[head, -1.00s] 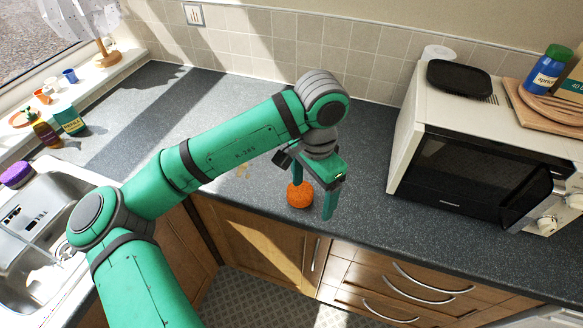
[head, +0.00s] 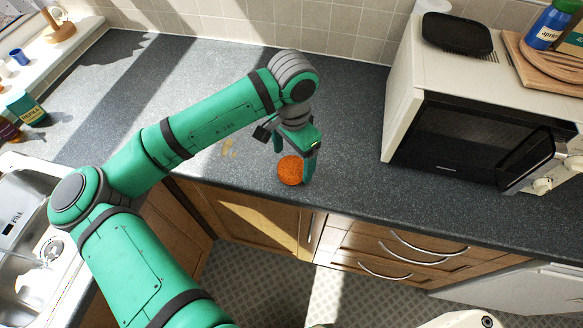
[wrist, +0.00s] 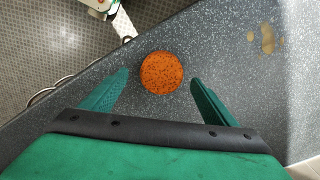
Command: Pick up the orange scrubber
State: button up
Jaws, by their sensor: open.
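The orange scrubber (head: 291,171) is a round, speckled orange thing on the dark worktop (head: 350,150), near its front edge. In the wrist view the scrubber (wrist: 161,72) lies ahead of my gripper (wrist: 160,78), between the lines of its two fingers. My gripper (head: 294,165) is open and points down at the scrubber, with a finger on either side in the head view. Dark gaps show between the scrubber and both fingers in the wrist view, and nothing is held. The head view does not clearly show how far the fingertips are above the worktop.
A microwave (head: 455,150) with a black tray (head: 457,34) on top stands to the right. A sink (head: 25,235) is at the left. A tan stain (head: 229,148) marks the worktop left of the scrubber. Drawers with metal handles (head: 385,270) are below the front edge.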

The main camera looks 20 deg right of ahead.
aim_at(292, 166)
notch_tip(292, 166, down, 4)
jog(key=shift+w+f, duration=0.1)
jog(key=shift+c, duration=0.3)
jog(key=c, duration=1.1)
